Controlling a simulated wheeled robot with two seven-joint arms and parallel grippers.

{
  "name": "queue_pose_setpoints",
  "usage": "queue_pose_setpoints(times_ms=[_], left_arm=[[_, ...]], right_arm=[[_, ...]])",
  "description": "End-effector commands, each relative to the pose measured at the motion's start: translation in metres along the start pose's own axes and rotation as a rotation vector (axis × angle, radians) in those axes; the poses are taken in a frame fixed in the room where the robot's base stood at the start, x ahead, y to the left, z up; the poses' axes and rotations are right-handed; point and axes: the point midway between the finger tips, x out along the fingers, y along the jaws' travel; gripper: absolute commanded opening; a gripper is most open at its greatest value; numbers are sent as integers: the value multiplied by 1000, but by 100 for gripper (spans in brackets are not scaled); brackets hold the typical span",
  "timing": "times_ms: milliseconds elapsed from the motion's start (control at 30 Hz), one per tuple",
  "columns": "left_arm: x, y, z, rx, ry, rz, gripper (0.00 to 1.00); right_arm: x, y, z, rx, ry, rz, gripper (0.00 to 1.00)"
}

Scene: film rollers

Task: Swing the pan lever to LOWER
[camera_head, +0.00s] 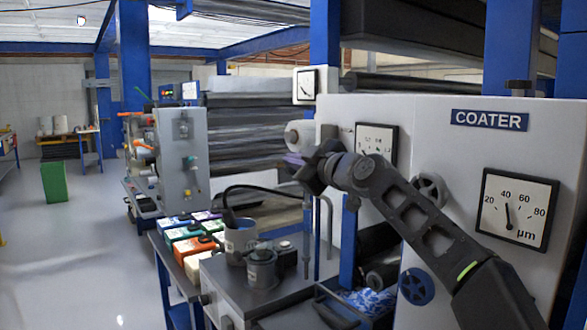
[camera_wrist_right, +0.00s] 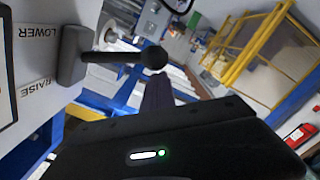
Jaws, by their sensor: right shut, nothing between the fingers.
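The pan lever (camera_wrist_right: 115,57) shows in the right wrist view as a black rod with a ball knob, standing out from a dark hub on the pale panel. The LOWER label (camera_wrist_right: 39,31) is above and left of the rod, the RAISE label (camera_wrist_right: 37,86) below and left. The rod lies between their heights in the picture. My right gripper (camera_head: 297,161) is shut and empty at the coater's left part. In the head view I cannot make out the lever.
The coater panel (camera_head: 455,155) carries a µm gauge (camera_head: 515,209), a smaller gauge (camera_head: 376,143) and handwheels. Below left stand grey cups (camera_head: 262,268) on a dark bench and several coloured containers (camera_head: 195,243).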

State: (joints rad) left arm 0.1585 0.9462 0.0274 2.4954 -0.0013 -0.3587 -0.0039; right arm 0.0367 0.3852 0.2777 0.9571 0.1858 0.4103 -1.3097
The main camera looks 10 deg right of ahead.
Motion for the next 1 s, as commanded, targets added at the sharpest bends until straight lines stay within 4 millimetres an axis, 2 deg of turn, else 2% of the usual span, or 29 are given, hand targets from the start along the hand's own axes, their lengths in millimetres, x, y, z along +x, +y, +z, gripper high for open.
queue_pose_setpoints(times_ms=[133,667,867,1000], left_arm=[[7,-2,0,0,0,0,36],[6,-2,0,0,0,0,36],[-1,0,0,0,0,0,36],[-11,4,0,0,0,0,36]], right_arm=[[0,-2,6,-30,-2,0,0],[1,-2,8,-38,-8,-2,0],[-3,2,-5,-38,-5,-1,0],[-9,8,-25,-40,0,1,0]])
